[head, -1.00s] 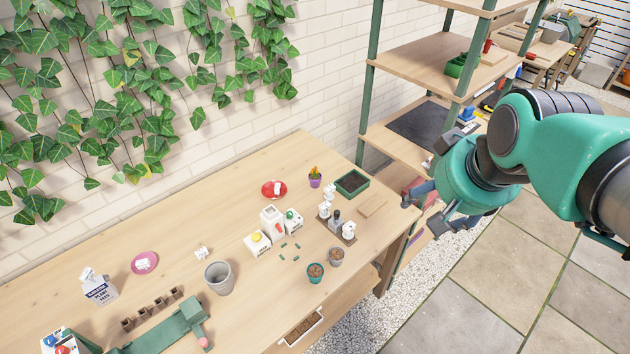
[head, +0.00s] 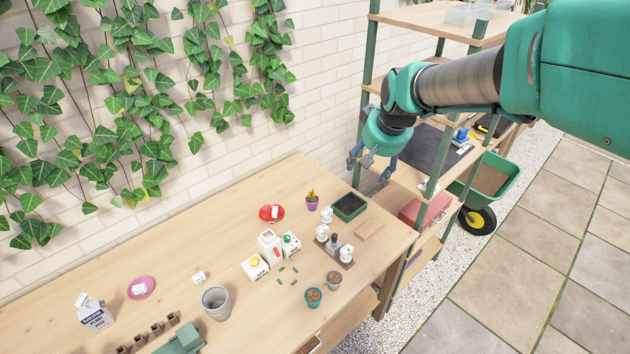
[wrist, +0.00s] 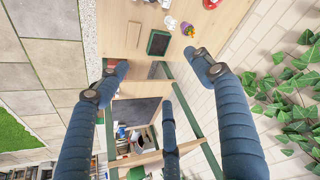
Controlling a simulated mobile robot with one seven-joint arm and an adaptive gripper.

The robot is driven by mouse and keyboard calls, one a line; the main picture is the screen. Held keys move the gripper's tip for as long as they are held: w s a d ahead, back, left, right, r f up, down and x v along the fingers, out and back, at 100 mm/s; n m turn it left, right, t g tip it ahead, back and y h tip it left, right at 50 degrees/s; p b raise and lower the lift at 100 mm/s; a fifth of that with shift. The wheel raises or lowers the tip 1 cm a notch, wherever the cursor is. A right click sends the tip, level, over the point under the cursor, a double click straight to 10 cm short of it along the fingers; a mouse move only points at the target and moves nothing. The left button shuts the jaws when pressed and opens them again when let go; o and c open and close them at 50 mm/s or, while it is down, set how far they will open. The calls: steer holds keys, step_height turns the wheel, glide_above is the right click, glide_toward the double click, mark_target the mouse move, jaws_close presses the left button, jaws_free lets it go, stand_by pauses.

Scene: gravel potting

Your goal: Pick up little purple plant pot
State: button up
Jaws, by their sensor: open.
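The little purple plant pot (head: 312,205) holds a plant with orange flowers. It stands upright on the wooden table (head: 190,241), towards the back right, between a red saucer and a dark green tray. In the wrist view the pot (wrist: 186,27) shows near the top, beyond the fingertips. My gripper (head: 368,170) is open and empty. In the head view it hangs above and to the right of the pot, near the shelf and well apart from the pot. Its blue fingers (wrist: 155,72) are spread wide in the wrist view.
The green tray (head: 362,205) of soil stands right of the pot, and the red saucer (head: 264,214) to its left. White bottles (head: 322,232) and white cartons (head: 268,242) stand in front. The shelf (head: 470,24) rises at the right. Ivy (head: 130,90) hangs on the wall.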

steer(key=w+a+f+n, duration=0.1)
steer(key=w+a+f, duration=0.6)
steer(key=w+f, duration=0.6)
steer(key=n+p, duration=0.1)
steer(key=p, duration=0.1)
glide_toward(313, 199)
steer(key=shift+s+d+r+g+y, duration=0.1)
steer(key=shift+s+r+g+y, duration=0.05)
steer(key=shift+r, duration=0.55)
steer(key=shift+s+d+r+g+y, duration=0.1)
steer(key=shift+s+r+g+y, duration=0.1)
steer(key=shift+r, duration=0.55)
steer(key=shift+f, duration=0.1)
steer(key=shift+b+x, duration=0.5)
steer(key=shift+x, duration=3.75)
steer(key=shift+d, duration=0.1)
steer(key=shift+w, duration=0.1)
steer(key=shift+x, duration=2.5)
steer(key=shift+d, duration=0.15)
